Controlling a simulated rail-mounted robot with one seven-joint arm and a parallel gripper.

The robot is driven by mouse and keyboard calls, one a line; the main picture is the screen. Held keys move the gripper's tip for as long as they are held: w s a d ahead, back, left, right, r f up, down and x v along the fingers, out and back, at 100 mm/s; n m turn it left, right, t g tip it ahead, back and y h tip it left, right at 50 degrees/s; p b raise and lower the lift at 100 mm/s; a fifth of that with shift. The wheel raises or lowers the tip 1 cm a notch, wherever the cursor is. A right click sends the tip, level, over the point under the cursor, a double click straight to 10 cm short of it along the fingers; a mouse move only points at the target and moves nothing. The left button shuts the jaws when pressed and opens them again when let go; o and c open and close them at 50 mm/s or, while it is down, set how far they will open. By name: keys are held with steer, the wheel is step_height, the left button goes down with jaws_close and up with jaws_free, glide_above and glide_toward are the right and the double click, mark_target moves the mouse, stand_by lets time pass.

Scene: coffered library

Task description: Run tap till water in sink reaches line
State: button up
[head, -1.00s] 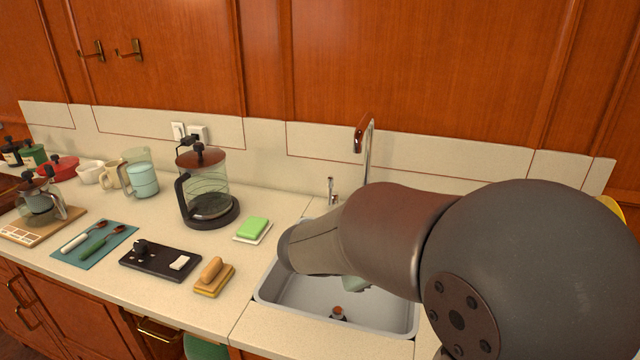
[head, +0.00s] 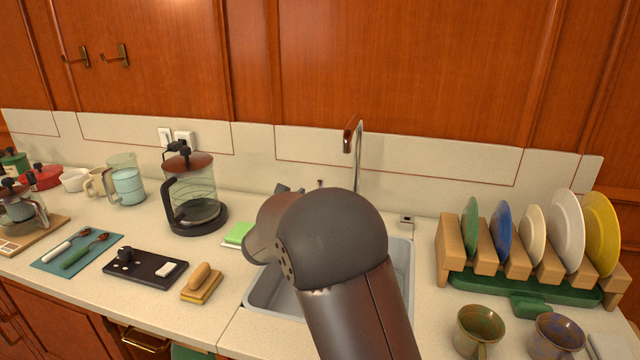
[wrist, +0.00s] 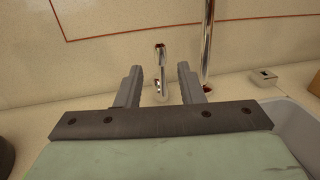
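The tall chrome tap (head: 357,160) stands behind the sink; its upright pipe shows in the wrist view (wrist: 208,45). A small chrome tap handle (wrist: 160,75) stands left of the pipe. My gripper (wrist: 160,67) is open and empty, its two grey fingers on either side of the handle in the picture. I cannot tell whether they touch it or how far beyond them it is. In the head view my arm hides most of the sink (head: 262,290) and most of my gripper. The visible part of the basin is bare grey; no water or line shows.
Right of the sink stand a wooden plate rack (head: 452,247) with several plates and two cups (head: 480,328). Left are a green sponge (head: 238,233), a yellow sponge with a brush (head: 202,284), and a French press (head: 195,195). A small box (head: 406,222) sits behind the sink's right corner.

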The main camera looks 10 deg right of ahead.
mark_target(319, 185)
steer(key=x, duration=0.8)
steer(key=shift+p, duration=0.35)
